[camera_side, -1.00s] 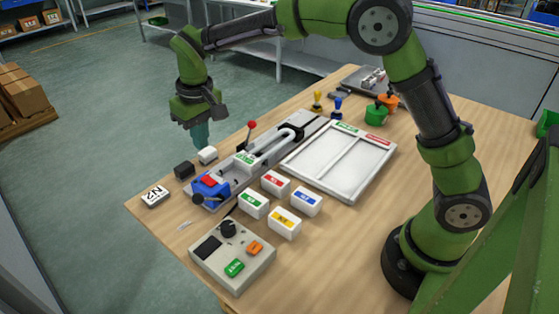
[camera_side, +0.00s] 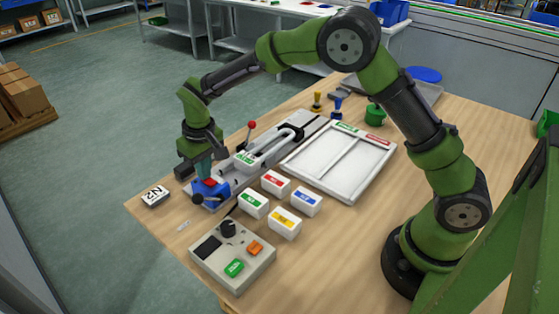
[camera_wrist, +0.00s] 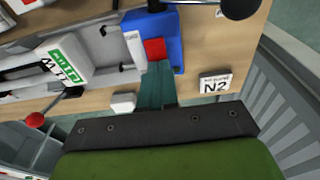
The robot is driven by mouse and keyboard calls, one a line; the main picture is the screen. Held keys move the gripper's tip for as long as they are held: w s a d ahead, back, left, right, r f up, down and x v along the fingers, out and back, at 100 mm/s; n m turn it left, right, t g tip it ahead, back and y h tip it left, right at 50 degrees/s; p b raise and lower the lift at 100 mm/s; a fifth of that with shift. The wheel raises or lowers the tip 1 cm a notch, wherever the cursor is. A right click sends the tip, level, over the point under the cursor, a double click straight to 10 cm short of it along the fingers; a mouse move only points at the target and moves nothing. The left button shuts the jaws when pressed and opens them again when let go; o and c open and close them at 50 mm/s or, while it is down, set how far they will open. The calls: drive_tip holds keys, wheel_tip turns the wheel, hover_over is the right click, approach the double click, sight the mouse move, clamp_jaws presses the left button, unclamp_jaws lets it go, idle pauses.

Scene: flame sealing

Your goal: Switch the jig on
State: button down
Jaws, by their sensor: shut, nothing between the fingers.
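The jig is a long grey fixture (camera_side: 268,148) with a blue end block (camera_side: 218,193) at its near left end. A red rocker or button sits on top of the blue block; it shows clearly in the wrist view (camera_wrist: 154,50). My gripper (camera_side: 206,176) is shut and empty, its teal fingers pointing down beside the red part. In the wrist view the fingertips (camera_wrist: 158,68) overlap the edge of the red part; I cannot tell whether they touch it. A control box (camera_side: 232,257) with a dark dial, a green button and an orange button stands at the front.
An N2 block (camera_side: 155,196) lies left of the jig. Several colour-labelled white boxes (camera_side: 285,222) stand in front of it. A red-knobbed lever (camera_side: 251,126) rises behind the jig. A divided white tray (camera_side: 340,160) lies to the right. A white block (camera_wrist: 123,103) is close to my fingers.

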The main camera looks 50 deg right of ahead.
sight(214, 185)
drive_tip(key=shift+f, duration=0.25)
drive_tip(key=shift+s, duration=0.15)
drive_tip(key=shift+s+r, duration=0.25)
drive_tip(key=shift+s, duration=0.4)
wheel_tip(214, 185, up, 14)
drive_tip(key=s, duration=0.1)
drive_tip(key=shift+s, duration=0.35)
drive_tip(key=shift+w, duration=0.15)
